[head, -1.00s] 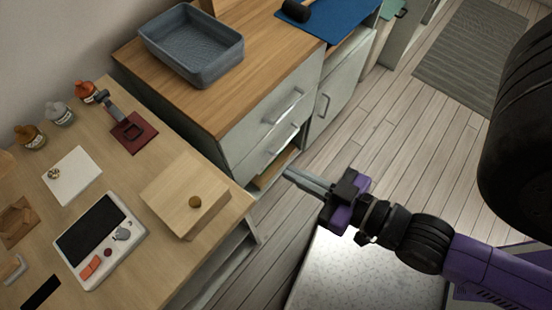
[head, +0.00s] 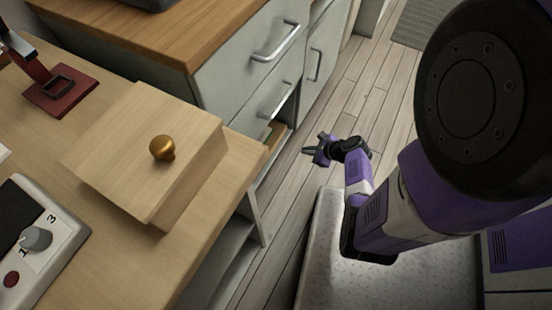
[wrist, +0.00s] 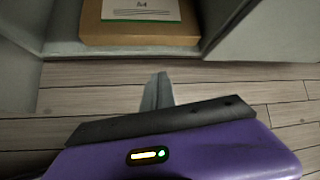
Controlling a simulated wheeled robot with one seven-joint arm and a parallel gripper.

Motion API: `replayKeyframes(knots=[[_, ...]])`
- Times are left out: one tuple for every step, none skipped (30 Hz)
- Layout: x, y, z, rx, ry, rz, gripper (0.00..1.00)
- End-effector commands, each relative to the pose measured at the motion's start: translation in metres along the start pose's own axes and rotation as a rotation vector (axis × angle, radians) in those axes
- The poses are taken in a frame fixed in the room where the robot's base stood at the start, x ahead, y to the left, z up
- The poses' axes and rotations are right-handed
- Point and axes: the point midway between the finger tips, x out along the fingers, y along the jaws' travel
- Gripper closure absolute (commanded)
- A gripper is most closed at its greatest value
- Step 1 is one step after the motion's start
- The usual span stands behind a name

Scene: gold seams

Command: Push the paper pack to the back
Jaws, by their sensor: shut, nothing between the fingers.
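The paper pack (wrist: 140,36) is brown with a white and green label marked A4. It lies on the floor of an open compartment (wrist: 70,46) in the wrist view, near its front edge, with its far part cut off by the frame. In the head view a small tan part of the pack (head: 271,142) shows in the low opening below the drawers. My gripper (wrist: 163,77) is shut and empty, low over the floor in front of the opening, pointing at the pack with a gap between. It also shows in the head view (head: 308,149).
The grey cabinet (head: 235,95) with drawer handles stands above the opening. A wooden desk (head: 215,215) at left holds a wooden box with a gold knob (head: 162,148) and a red stand (head: 62,92). Plank floor (head: 345,105) is clear around my gripper.

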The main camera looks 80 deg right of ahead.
Motion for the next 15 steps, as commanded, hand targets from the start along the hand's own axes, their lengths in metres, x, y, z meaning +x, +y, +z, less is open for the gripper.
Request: replayKeyframes(knots=[[0.004, 0.009, 0.003, 0.096, -0.032, 0.039, 1.00], [0.005, 0.014, 0.005, 0.141, -0.047, 0.059, 1.00], [0.005, 0.020, 0.008, 0.188, -0.060, 0.081, 1.00], [0.005, 0.023, 0.010, 0.215, -0.067, 0.095, 1.00], [0.005, 0.026, 0.011, 0.234, -0.073, 0.105, 1.00], [0.007, 0.028, 0.012, 0.254, -0.077, 0.114, 1.00], [0.008, 0.030, 0.013, 0.262, -0.079, 0.119, 1.00], [0.010, 0.031, 0.013, 0.269, -0.080, 0.122, 1.00], [0.014, 0.032, 0.013, 0.272, -0.081, 0.124, 1.00], [0.018, 0.033, 0.013, 0.272, -0.081, 0.125, 1.00], [0.022, 0.034, 0.013, 0.271, -0.081, 0.126, 1.00], [0.028, 0.035, 0.013, 0.269, -0.081, 0.126, 1.00], [0.034, 0.035, 0.013, 0.269, -0.080, 0.125, 1.00], [0.039, 0.035, 0.013, 0.268, -0.080, 0.124, 1.00], [0.048, 0.037, 0.014, 0.267, -0.080, 0.125, 1.00]])
